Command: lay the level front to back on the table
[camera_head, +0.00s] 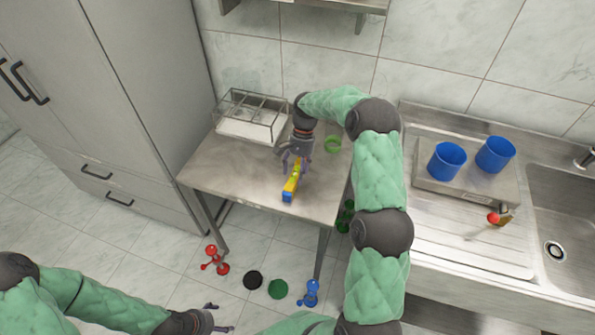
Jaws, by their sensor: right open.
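The level (291,184), a yellow bar with a blue end nearest me, lies on the metal table (235,180). It points roughly front to back, leaning slightly, with its blue end near the table's front edge. My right gripper (293,164) is over the far end of the level, pointing down, with its fingers apart on either side of it. The fingers hide part of that end, and I cannot tell whether they touch it. My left gripper (222,317) is low at the bottom of the view, away from the table, with its fingers apart and empty.
A clear divided bin (250,118) stands at the table's back left, and a green ring (332,144) lies at the right. Blue cups (446,161) stand by the sink. Red (215,260) and blue (310,293) pieces and discs are on the floor. The table's left front is clear.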

